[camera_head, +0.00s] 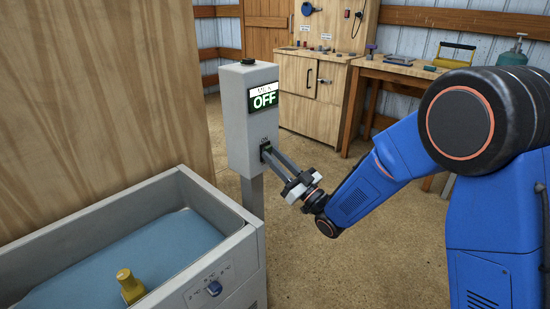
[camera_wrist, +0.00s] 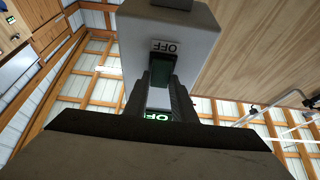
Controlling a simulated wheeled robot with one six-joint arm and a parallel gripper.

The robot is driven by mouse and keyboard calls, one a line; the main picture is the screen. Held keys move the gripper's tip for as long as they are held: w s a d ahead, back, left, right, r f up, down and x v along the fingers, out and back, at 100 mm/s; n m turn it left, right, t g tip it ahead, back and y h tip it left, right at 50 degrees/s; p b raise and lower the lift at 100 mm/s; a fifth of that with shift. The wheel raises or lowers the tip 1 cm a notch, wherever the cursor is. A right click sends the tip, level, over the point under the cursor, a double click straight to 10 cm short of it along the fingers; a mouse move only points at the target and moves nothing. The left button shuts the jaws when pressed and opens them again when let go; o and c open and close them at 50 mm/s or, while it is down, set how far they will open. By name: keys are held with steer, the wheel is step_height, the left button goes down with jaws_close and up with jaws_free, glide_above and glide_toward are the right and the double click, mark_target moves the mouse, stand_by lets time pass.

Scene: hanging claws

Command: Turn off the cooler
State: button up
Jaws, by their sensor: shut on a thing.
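A grey control box (camera_head: 237,118) stands on a post. Its lit display (camera_head: 263,97) reads OFF in green. Below the display is a small dark-green switch, seen in the wrist view (camera_wrist: 161,70), with an upside-down OFF label (camera_wrist: 164,46) beside it. My gripper (camera_head: 266,152) reaches the front of the box from the right. Its two fingers are shut on the switch, one on each side. In the head view the fingertips hide most of the switch. A grey open tank (camera_head: 95,212) with blue liquid stands at lower left; I cannot tell whether it is the cooler.
A blue knob (camera_head: 214,288) is on the tank's front, and a yellow object (camera_head: 129,286) sits in the tank. A wooden cabinet (camera_head: 312,90) and a workbench (camera_head: 395,72) with tools stand at the back. The floor (camera_head: 350,250) between is clear.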

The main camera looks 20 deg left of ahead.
steer(key=o, duration=1.1)
steer(key=shift+c, duration=0.2)
steer(key=v, duration=1.7)
steer(key=shift+s+d, duration=0.15)
steer(key=shift+s, duration=0.05)
